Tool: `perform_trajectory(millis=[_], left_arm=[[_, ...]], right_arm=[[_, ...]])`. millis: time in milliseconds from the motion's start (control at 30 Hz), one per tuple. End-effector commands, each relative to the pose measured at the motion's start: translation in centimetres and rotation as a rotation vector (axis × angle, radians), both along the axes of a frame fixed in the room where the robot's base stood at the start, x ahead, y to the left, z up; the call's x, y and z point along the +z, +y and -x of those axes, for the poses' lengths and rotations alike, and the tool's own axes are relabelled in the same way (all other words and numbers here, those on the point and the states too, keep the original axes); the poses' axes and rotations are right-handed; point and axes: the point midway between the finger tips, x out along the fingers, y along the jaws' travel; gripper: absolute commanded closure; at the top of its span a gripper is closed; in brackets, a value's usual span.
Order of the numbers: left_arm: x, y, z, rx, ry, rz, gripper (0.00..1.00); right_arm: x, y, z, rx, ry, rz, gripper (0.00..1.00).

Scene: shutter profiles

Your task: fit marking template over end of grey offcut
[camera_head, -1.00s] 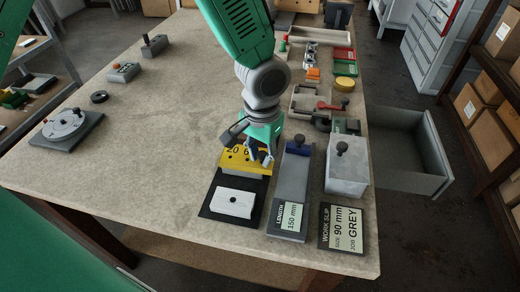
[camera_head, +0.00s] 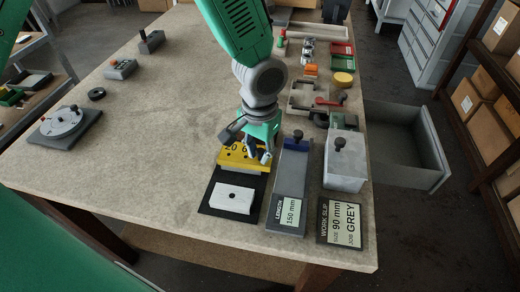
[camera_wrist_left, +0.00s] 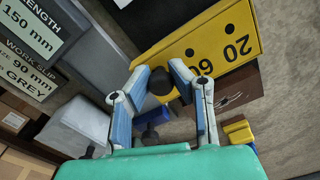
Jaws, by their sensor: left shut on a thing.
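I cannot tell whether this block is the grey offcut. My right gripper is out of view.
A long grey length gauge (camera_head: 291,175) labelled 150 mm stands right of the mat. Beside it are a grey block with a black knob (camera_head: 346,165) and a work slip (camera_head: 341,222) reading 90 mm, GREY. The table's left half is mostly clear.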

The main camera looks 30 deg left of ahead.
Motion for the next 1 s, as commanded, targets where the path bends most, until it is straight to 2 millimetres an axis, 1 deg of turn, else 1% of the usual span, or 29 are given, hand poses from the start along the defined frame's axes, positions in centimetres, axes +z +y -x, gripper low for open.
perform_trajectory(millis=[267,1000], left_arm=[[-0.1,0.0,0.0,0.000,0.000,0.000,1.00],[-1.2,0.0,0.0,0.000,-0.001,0.000,1.00]], right_arm=[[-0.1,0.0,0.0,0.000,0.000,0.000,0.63],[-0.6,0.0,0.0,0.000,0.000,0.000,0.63]])
